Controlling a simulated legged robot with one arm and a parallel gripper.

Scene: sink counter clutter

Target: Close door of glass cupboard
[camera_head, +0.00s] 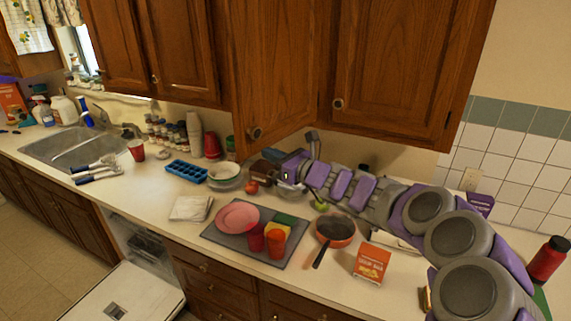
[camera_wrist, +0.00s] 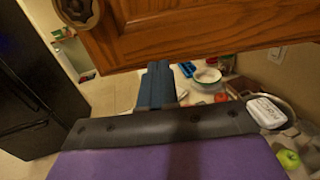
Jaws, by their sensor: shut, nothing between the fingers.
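Wooden cupboard doors hang above the counter. The angled door (camera_head: 275,70) with a round knob (camera_head: 254,133) is beside a flat-looking door (camera_head: 395,65) on its right. I cannot tell from the head view how far the angled door stands open, and no glass shows. My gripper (camera_head: 288,170) is below the angled door's bottom edge, above the counter. In the wrist view, the shut, empty gripper (camera_wrist: 157,70) points toward the underside of a wooden door (camera_wrist: 200,28). That door's brass knob (camera_wrist: 78,10) is at upper left. Contact with the door cannot be told.
The counter holds a grey mat (camera_head: 222,238) with a pink plate (camera_head: 238,216) and red cups, a frying pan (camera_head: 335,229), and an orange box (camera_head: 372,263). Bowls (camera_head: 223,173) and a blue tray (camera_head: 187,171) stand farther left, near the sink (camera_head: 72,147). An open dishwasher door (camera_head: 120,295) is low at left.

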